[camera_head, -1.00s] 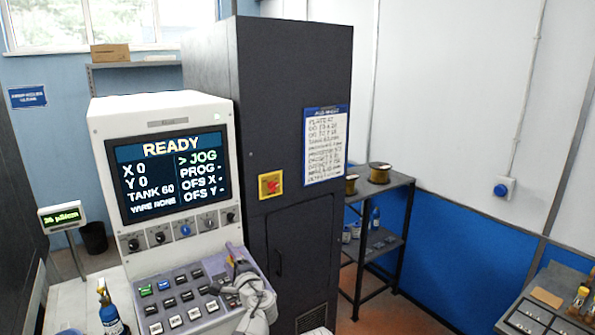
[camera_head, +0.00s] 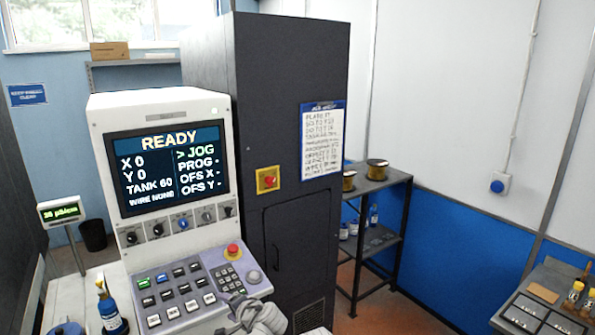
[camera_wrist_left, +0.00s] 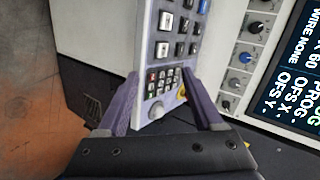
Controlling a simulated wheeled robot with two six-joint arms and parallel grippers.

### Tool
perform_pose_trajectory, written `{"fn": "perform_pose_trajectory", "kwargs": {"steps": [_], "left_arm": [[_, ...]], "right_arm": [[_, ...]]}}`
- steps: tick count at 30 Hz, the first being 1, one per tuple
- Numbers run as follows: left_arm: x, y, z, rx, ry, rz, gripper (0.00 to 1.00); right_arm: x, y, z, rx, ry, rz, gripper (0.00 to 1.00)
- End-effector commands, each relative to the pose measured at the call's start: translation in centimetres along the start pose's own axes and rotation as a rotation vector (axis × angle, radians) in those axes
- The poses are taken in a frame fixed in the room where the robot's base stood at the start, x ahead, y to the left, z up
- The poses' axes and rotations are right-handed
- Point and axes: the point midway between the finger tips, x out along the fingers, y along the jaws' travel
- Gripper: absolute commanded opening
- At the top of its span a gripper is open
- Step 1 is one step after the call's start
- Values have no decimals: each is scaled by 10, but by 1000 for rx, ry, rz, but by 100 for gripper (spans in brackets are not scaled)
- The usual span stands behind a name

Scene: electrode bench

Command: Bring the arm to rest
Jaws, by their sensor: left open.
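My left gripper (camera_head: 238,300) shows at the bottom of the head view, in front of the lower right of the control panel (camera_head: 158,283). Only part of it and its grey wrist is in frame. In the left wrist view its two purple fingers (camera_wrist_left: 160,88) are apart with nothing held. The panel's small keypad (camera_wrist_left: 161,82) appears between and beyond them. The console screen (camera_head: 168,167) reads READY, with JOG marked. My right gripper is in neither view.
A red mushroom button (camera_head: 233,250) sits at the panel's upper right. A blue bottle (camera_head: 110,315) stands left of the console. A dark cabinet (camera_head: 290,100) rises behind. A shelf rack (camera_head: 385,240) and a side bench (camera_head: 545,312) stand to the right, with open floor between.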

Motion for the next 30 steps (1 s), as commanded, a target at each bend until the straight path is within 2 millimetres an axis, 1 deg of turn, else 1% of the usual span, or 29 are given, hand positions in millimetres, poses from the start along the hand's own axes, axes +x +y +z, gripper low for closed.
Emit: {"fn": "perform_pose_trajectory", "kwargs": {"steps": [1, 2, 3, 4, 5, 6, 8, 9, 12, 15, 18, 21, 30], "left_arm": [[-5, 22, 11, -41, -28, 70, 68], [-9, 36, 17, -69, -49, 120, 68], [-16, 58, 25, -105, -82, 195, 68], [-23, 74, 32, -134, -109, 256, 68], [-30, 92, 38, -160, -137, 319, 68], [-42, 115, 46, -190, -176, 406, 68], [-62, 145, 56, -223, -230, 525, 68], [-75, 162, 62, -240, -264, 597, 68], [-105, 193, 73, -260, -333, 744, 68], [-127, 212, 79, -266, -380, 844, 68], [-139, 221, 82, -266, -404, 897, 68], [-144, 223, 83, -266, -414, 914, 68], [-143, 223, 83, -266, -412, 913, 68]], "right_arm": [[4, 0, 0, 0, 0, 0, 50], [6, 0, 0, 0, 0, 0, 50], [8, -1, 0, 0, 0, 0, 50], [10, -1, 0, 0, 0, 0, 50], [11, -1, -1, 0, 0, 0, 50], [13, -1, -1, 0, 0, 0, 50], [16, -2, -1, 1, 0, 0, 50], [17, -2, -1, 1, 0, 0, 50], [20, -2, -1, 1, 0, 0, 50], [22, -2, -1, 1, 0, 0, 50], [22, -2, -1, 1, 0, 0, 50], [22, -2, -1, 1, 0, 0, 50], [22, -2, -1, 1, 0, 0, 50]]}}
